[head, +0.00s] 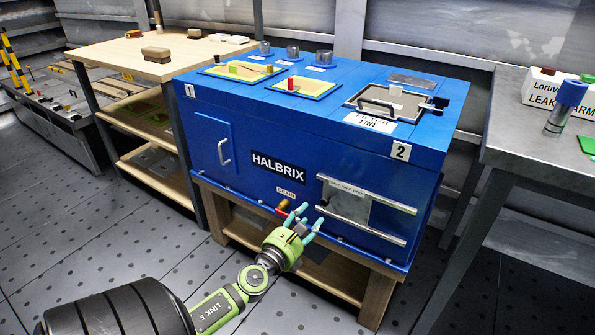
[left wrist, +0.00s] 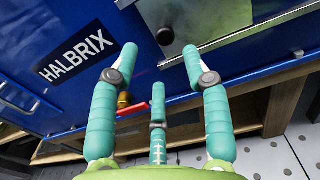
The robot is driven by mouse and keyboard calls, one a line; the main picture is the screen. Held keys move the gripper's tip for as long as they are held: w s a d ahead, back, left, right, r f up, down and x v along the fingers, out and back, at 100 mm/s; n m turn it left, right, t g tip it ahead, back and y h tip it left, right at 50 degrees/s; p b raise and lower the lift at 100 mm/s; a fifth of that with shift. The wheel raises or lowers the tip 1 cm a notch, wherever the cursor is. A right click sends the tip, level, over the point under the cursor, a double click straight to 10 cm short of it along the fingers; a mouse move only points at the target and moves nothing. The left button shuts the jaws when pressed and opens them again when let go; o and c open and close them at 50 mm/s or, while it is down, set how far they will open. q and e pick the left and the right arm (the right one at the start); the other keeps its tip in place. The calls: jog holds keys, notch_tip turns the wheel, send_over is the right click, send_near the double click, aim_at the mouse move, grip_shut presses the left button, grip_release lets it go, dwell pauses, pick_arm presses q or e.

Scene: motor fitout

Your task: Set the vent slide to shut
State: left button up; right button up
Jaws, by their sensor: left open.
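The vent slide (head: 352,208) is a grey metal plate between two horizontal rails on the front of the blue HALBRIX cabinet, low and right of the drain label. My left gripper (head: 309,217) is open and empty, in front of the cabinet at the slide's left end. In the left wrist view its teal fingertips (left wrist: 160,57) lie either side of and below the knob, apparently not touching it.
A brass drain fitting (left wrist: 124,99) with a red lever (left wrist: 132,108) is close to my left fingers. The cabinet (head: 250,185) stands on a wooden frame. A wooden bench (head: 110,55) is at left and a grey table (head: 510,145) at right. Floor in front is clear.

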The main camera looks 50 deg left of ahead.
pick_arm(q)
jog(key=shift+v, duration=2.25)
